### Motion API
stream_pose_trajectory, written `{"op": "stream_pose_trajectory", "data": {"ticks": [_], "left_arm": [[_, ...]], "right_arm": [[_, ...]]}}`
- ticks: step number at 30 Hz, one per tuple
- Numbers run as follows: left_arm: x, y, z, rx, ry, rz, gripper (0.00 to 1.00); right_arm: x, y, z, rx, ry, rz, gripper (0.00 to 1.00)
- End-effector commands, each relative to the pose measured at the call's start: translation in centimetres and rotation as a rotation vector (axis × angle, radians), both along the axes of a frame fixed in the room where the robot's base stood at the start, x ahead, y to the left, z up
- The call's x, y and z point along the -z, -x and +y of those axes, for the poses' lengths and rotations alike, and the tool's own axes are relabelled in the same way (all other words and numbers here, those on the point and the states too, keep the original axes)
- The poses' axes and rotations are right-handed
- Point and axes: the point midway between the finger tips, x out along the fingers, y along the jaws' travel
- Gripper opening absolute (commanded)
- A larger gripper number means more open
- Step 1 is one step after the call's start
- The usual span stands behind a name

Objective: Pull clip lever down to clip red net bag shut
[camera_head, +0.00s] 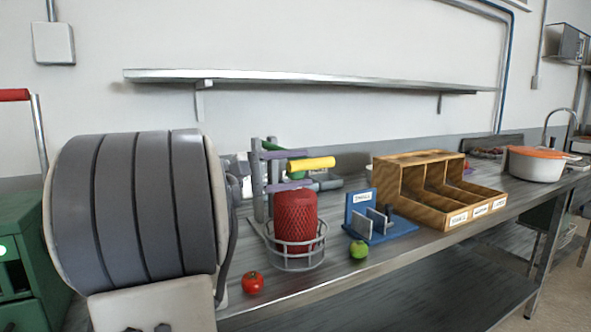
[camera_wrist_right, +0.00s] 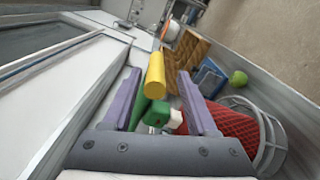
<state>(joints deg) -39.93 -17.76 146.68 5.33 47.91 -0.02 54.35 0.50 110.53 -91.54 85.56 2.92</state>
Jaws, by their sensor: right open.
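The red net bag (camera_head: 294,216) stands upright in a grey wire basket (camera_head: 298,262) on the bench. Its mesh also shows at the right of the right wrist view (camera_wrist_right: 234,128). The clip lever has a yellow handle (camera_head: 313,163) on a green arm, above the bag. My right gripper (camera_head: 305,169) is open, with its purple fingers one above the other near the handle. In the right wrist view, the yellow handle (camera_wrist_right: 155,75) lies in the gap between the fingertips of the gripper (camera_wrist_right: 160,74). No contact is visible. The bag's neck is hidden. My left gripper is not in view.
A red tomato (camera_head: 252,283) and a green fruit (camera_head: 358,249) lie near the bench's front edge. A blue stand (camera_head: 396,227) and a wooden divided box (camera_head: 452,212) stand to the right. A white pot (camera_head: 536,166) with an orange lid is farther right.

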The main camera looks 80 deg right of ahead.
Motion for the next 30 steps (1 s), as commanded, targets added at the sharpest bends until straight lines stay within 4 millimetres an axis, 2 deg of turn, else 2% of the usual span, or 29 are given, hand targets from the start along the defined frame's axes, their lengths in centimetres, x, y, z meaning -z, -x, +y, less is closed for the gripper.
{"op": "stream_pose_trajectory", "data": {"ticks": [5, 12, 18, 23, 30], "left_arm": [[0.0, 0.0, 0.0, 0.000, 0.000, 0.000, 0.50], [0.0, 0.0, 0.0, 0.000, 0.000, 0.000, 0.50], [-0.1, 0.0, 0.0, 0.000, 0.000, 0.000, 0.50], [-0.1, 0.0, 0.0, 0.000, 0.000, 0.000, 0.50], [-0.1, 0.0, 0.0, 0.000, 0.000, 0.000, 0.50]], "right_arm": [[-0.1, -1.1, 0.9, -0.003, 0.002, -0.001, 0.58], [0.0, -4.9, 3.9, -0.009, 0.000, 0.000, 0.58], [0.0, -7.3, 6.0, -0.007, -0.002, 0.000, 0.58], [0.1, -8.1, 6.7, -0.005, -0.002, 0.001, 0.58], [0.0, -8.2, 6.9, -0.003, -0.001, 0.000, 0.58]]}}
